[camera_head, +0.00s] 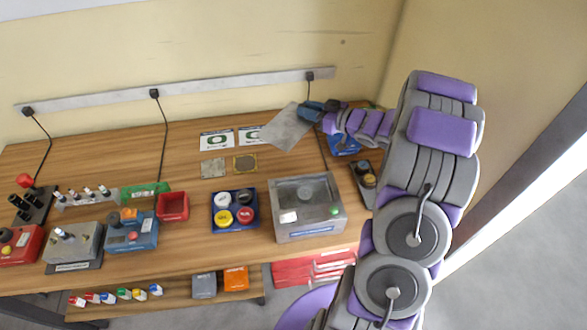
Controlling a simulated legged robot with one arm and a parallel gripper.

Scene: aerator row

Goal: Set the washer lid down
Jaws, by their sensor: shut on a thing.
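The washer lid (285,128) is a flat grey plate, held tilted over the back of the wooden bench. My gripper (309,112) is shut on its right edge. The washer (310,232) is a grey metal box in front of the lid, with its top open. A white piece (288,217) and a green spot (334,211) show at its front. The lid is behind and apart from the washer. I cannot tell how high the lid is above the bench. It partly covers a white card.
Two cards (217,139) and two small square plates (213,168) (245,164) lie left of the lid. A blue tray (235,226) with coloured round caps stands left of the washer. A dark device (366,178) stands at its right. Red drawers (305,270) are below.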

